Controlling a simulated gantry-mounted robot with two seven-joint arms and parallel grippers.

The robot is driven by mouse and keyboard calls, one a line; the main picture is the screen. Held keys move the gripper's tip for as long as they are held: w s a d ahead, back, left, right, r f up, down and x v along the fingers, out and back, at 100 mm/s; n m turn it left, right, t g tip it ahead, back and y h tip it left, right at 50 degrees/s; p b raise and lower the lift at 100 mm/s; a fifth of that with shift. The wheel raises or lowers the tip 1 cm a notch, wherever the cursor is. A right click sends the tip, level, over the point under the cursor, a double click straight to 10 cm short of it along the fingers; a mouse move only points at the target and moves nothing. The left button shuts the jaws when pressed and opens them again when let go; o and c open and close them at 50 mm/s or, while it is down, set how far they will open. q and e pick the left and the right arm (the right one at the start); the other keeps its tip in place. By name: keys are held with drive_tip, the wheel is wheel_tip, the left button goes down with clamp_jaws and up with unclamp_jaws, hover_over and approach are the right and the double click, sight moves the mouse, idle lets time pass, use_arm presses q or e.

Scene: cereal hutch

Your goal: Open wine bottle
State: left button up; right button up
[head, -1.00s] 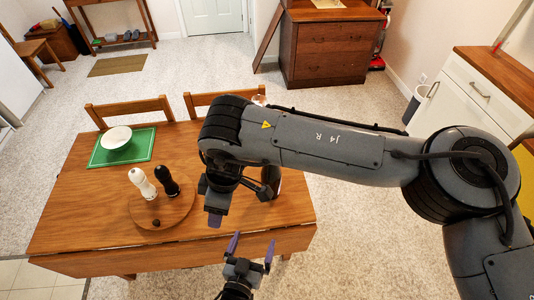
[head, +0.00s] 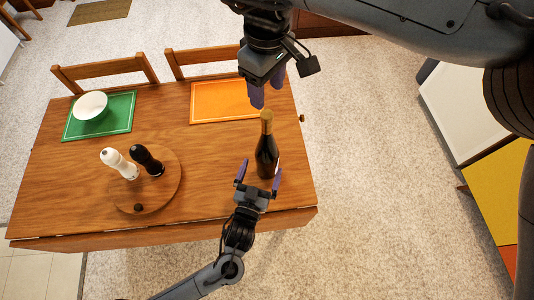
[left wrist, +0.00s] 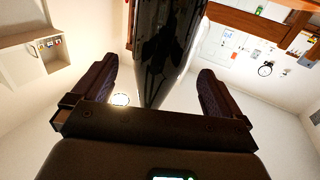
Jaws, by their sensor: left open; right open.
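A dark wine bottle (head: 266,155) with a gold-coloured top stands upright on the wooden table (head: 215,150), near its right front edge. My left gripper (head: 259,174) is open at the bottle's lower part, on the near side. In the left wrist view the dark bottle (left wrist: 165,50) shows between the two spread fingers (left wrist: 158,92), with a gap on each side. My right gripper (head: 267,88) is open above the bottle's top, its purple fingers pointing down. I cannot tell its exact distance from the bottle's top.
White and black mills (head: 119,162) stand on a round wooden board (head: 170,183) at the left. A white bowl (head: 90,105) sits on a green mat (head: 118,113). An orange mat (head: 222,101) lies behind the bottle. Chairs stand at the far edge.

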sight(267, 155)
use_arm(q)
drive_tip(key=shift+x, duration=2.95)
use_arm(e)
drive_tip(key=shift+w, duration=0.1)
use_arm(q)
drive_tip(key=c, duration=1.6)
clamp_jaws()
use_arm(e)
drive_tip(key=shift+m, duration=0.3)
drive_tip(key=m, duration=0.2)
drive_tip(key=shift+m, duration=0.3)
drive_tip(key=shift+f+m, duration=0.25)
drive_tip(key=shift+m, duration=0.35)
drive_tip(key=shift+f, duration=3.8)
drive_tip(key=shift+c, duration=0.4)
